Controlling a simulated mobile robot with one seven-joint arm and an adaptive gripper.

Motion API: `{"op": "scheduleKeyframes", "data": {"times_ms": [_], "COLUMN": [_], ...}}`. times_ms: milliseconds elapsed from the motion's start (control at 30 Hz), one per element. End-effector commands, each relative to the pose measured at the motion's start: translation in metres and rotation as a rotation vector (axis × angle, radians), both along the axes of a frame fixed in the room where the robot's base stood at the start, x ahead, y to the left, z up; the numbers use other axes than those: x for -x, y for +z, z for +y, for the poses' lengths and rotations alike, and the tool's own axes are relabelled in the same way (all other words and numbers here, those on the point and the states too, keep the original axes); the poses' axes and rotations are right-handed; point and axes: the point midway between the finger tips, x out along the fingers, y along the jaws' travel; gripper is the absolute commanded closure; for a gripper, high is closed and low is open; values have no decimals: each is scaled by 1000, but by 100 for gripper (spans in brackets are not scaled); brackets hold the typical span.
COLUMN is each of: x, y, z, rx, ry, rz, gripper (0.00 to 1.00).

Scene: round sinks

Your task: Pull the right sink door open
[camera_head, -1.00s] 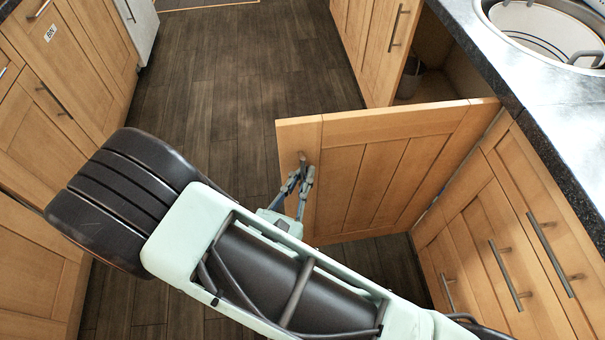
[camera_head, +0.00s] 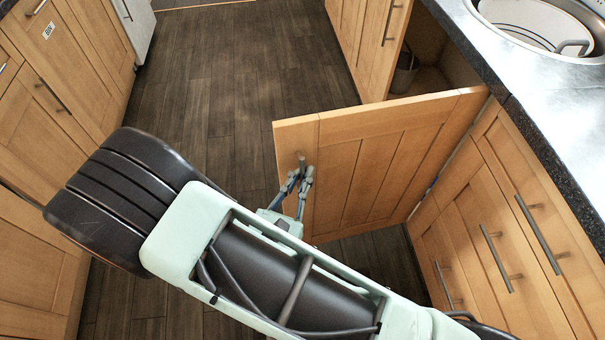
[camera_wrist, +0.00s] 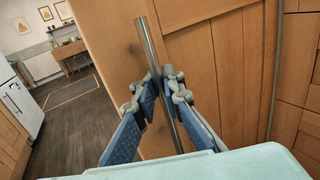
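The right sink door (camera_head: 385,165) is a light wood panel, swung wide out from its cabinet (camera_head: 430,82), with the dark inside showing behind it. In the wrist view the door (camera_wrist: 215,70) fills the middle, and its long metal bar handle (camera_wrist: 149,45) runs upright and slightly tilted. My gripper (camera_head: 303,172) is at the door's free edge. In the wrist view my gripper's (camera_wrist: 157,85) blue-grey fingers sit on either side of the bar, closed in on it. The exact contact of the left finger is hard to see.
A round sink (camera_head: 545,20) is set in the grey countertop (camera_head: 545,95). Drawers with bar handles (camera_head: 495,258) lie right of the door. A bin (camera_head: 405,72) stands inside the cabinet. Opposite wooden cabinets (camera_head: 60,100) line the left; dark floor (camera_head: 215,90) between is clear.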

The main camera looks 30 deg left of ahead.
Motion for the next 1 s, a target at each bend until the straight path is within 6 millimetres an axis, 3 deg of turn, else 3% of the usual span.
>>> {"op": "scheduleKeyframes", "data": {"times_ms": [100, 467, 1000], "x": [2, 8, 107], "y": [0, 0, 0], "z": [3, 1, -6], "rx": [-3, -1, -2], "ry": [7, 4, 7], "rz": [2, 2, 2], "gripper": [84, 84, 84]}}
